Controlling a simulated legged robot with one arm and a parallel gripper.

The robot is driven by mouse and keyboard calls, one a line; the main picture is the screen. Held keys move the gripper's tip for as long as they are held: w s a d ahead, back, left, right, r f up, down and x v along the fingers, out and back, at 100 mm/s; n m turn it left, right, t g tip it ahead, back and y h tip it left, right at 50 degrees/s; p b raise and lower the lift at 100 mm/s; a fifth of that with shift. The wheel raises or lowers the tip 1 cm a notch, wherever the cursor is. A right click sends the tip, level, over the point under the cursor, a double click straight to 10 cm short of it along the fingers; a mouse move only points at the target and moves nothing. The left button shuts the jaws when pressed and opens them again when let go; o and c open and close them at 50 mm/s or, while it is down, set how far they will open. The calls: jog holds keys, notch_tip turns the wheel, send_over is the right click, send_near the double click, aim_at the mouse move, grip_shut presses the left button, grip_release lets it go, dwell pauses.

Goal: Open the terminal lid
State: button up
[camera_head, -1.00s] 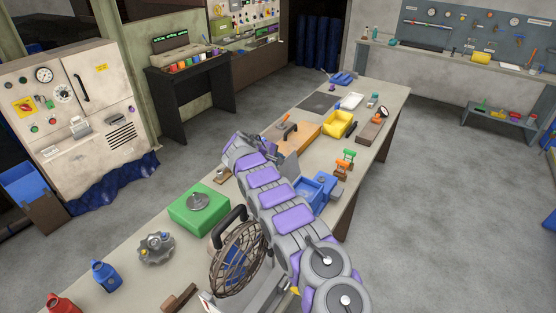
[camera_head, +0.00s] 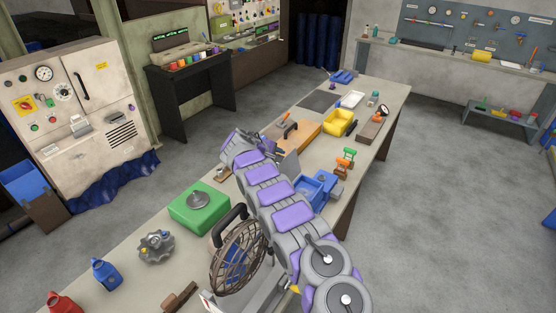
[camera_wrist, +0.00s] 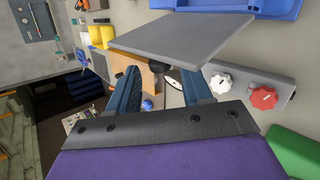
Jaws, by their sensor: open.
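A flat grey panel (camera_wrist: 185,38), which looks like the terminal lid, fills the upper middle of the wrist view. In the head view this panel (camera_head: 288,163) stands tilted up beside the end of my arm, over the workbench. The terminal body under it cannot be made out. My gripper (camera_wrist: 160,76) is open, its two dark blue fingers apart. Their tips appear close to the panel's lower edge; I cannot tell whether they touch it. In the head view my gripper is small and partly hidden by my arm.
White and red knobs (camera_wrist: 240,87) sit on a grey plate right of the fingers. A green box (camera_head: 199,205), a caged fan (camera_head: 238,262), a blue bin (camera_head: 314,188) and a wooden board (camera_head: 300,137) crowd the bench (camera_head: 255,200). The floor to the right is clear.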

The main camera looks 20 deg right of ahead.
jog(key=v, duration=1.6)
jog(key=shift+a, duration=0.3)
jog(key=shift+s+d+r, duration=0.1)
jog(key=shift+s+r, duration=0.05)
jog(key=shift+r, duration=0.05)
jog(key=s+d+r+m+g+y+b, duration=0.1)
jog(key=s+d+r+m+g+b, duration=0.2)
jog(key=s, duration=1)
jog(key=s+d+r+m+g+y+b, duration=0.1)
jog(key=s+d+r+m+b, duration=0.2)
jog(key=s, duration=1)
jog(key=s+a+f+m+y+b, duration=0.1)
jog(key=s+a+f+y, duration=0.1)
jog(key=s, duration=0.9)
jog(key=s+a+f+m+g+y+b, duration=0.1)
jog(key=s+a+f, duration=0.3)
jog(key=s, duration=0.7)
jog(key=s+a+f+y+b, duration=0.2)
jog(key=s+f, duration=0.4)
jog(key=s, duration=0.5)
jog(key=shift+s+a+f+m+g+y, duration=0.3)
jog(key=shift+s+a+m+y, duration=0.1)
jog(key=shift+a+y, duration=0.45)
jog(key=shift+c, duration=0.2)
jog(key=shift+w, duration=0.1)
jog(key=shift+c, duration=0.4)
